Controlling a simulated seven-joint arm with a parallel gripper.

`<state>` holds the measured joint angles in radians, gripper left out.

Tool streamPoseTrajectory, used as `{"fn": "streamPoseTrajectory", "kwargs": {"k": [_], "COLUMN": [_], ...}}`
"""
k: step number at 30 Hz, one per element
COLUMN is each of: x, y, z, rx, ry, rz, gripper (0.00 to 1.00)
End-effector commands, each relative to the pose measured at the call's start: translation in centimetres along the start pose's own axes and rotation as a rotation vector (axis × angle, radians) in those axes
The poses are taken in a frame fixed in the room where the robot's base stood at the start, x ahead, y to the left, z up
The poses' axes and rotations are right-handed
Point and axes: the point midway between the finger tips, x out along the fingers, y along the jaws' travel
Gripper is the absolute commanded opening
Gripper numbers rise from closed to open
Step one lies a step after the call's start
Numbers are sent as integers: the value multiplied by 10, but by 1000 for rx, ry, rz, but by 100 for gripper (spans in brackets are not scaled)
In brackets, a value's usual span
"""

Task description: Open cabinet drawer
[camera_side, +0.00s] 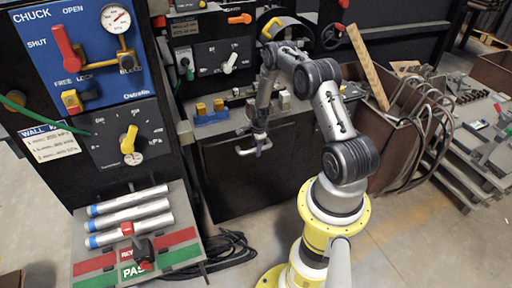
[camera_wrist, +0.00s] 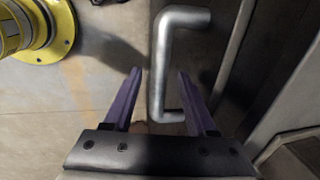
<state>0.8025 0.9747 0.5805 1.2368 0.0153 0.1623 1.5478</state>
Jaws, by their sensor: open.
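The dark cabinet front (camera_side: 260,185) stands below the worktop in the side view, behind my gripper. In the side view my gripper (camera_side: 255,146) is small and points at the upper part of this front. In the wrist view a silver bar handle (camera_wrist: 160,65) with bent ends runs up and down the picture. My open gripper (camera_wrist: 159,72) has one purple finger on each side of the handle's lower part. I see no clear contact between fingers and bar. Whether the drawer is shut cannot be told.
The worktop (camera_side: 205,132) above holds small blue and yellow parts. A control panel (camera_side: 85,60) and a tray with metal tubes (camera_side: 130,215) stand at left. Black cables (camera_side: 225,250) lie on the floor. A brown bin with hoses (camera_side: 395,150) stands at right.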

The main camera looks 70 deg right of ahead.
Motion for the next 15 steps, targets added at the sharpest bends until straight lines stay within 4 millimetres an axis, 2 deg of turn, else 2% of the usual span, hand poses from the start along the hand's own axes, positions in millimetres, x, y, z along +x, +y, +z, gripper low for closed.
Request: {"fn": "streamPoseTrajectory", "kwargs": {"k": [3, 4, 12, 13, 15], "x": [0, 0, 0, 0, 0], "y": [0, 0, 0, 0, 0], "z": [0, 0, 0, 0, 0], "rx": [0, 0, 0, 0, 0], "ry": [0, 0, 0, 0, 0], "rz": [0, 0, 0, 0, 0], "gripper": [57, 53, 5, 0, 0]}}
